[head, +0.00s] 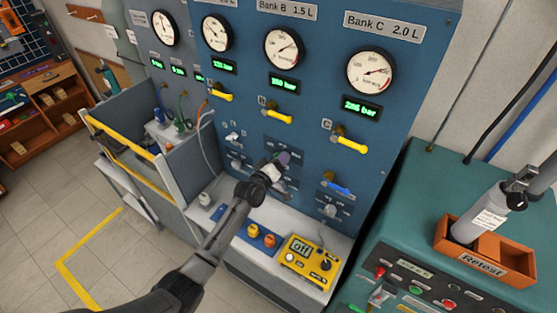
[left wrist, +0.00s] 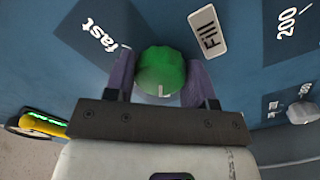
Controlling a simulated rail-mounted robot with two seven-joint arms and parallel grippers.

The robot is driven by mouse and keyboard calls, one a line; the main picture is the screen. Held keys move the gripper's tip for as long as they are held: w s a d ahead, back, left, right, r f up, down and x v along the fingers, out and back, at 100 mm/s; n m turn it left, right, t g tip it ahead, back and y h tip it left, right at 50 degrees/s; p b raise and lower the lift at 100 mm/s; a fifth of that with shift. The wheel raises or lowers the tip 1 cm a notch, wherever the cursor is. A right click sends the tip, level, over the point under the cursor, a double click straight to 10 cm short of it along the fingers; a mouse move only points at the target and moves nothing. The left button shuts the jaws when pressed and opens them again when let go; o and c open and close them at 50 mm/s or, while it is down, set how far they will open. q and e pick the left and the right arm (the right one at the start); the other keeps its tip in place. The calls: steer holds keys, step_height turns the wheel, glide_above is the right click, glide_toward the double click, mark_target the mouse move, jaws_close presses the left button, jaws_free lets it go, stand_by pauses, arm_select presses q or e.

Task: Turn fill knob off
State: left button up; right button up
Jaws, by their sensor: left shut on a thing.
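The fill knob (left wrist: 161,70) is round and green in the left wrist view, with a small white mark on its near edge. A white "Fill" label (left wrist: 208,32) sits just beside it, and the word "fast" (left wrist: 101,33) is printed on the other side. My left gripper (left wrist: 160,85) has its purple fingers on either side of the knob and is shut on it. In the head view my left gripper (head: 280,161) is at the blue panel (head: 315,110) and hides the knob. My right gripper is not in view.
Yellow handles (head: 277,116) and a blue handle (head: 339,188) stick out of the panel near the gripper. An orange tray (head: 486,252) holds a grey cylinder at right.

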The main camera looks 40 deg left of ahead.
arm_select(q)
steer(key=shift+n, duration=0.4)
steer(key=o, duration=0.9)
steer(key=shift+o, duration=0.2)
steer(key=shift+s, duration=0.1)
steer(key=s+d+b, duration=0.1)
steer(key=s+b, duration=0.1)
steer(key=s, duration=1.1)
steer(key=shift+s+d, duration=0.25)
steer(key=shift+d, duration=0.05)
